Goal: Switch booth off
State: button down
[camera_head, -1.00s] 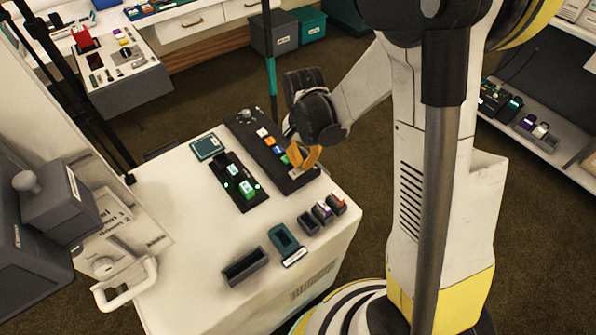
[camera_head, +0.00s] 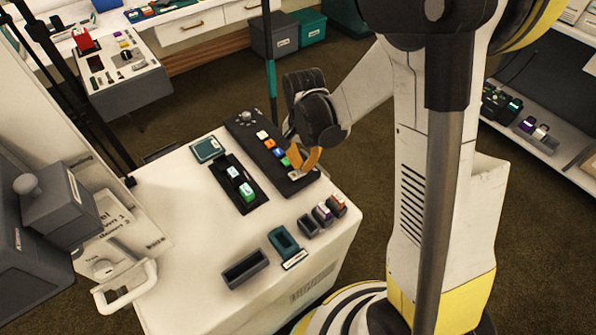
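A white booth console (camera_head: 195,240) stands in the middle of the view. On its top lies a long dark control strip (camera_head: 245,128) with a knob at the far end and a row of coloured buttons. My gripper (camera_head: 304,160), with orange fingers, is over the strip's near right end, close to a small pale part there. Whether the fingers touch it, and how far apart they are, I cannot tell. Left of the strip, a black module (camera_head: 228,170) holds two pale-and-green blocks (camera_head: 247,191); no bright green dots show beside them.
Small dark holders (camera_head: 308,224), a teal holder (camera_head: 283,241) and an empty dark tray (camera_head: 244,269) sit at the console's front. A teal pad (camera_head: 207,149) lies at the back. A white handle (camera_head: 125,285) and grey box (camera_head: 60,208) stand left.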

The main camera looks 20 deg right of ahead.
aim_at(302, 171)
jog(key=shift+r+p, duration=1.8)
jog(key=shift+r, duration=1.1)
jog(key=shift+r, duration=0.35)
jog(key=s+r+n+t, duration=0.7)
jog(key=s+r, duration=0.5)
jog(key=r, duration=0.5)
jog(key=shift+s+n, duration=0.35)
jog(key=shift+n, duration=0.35)
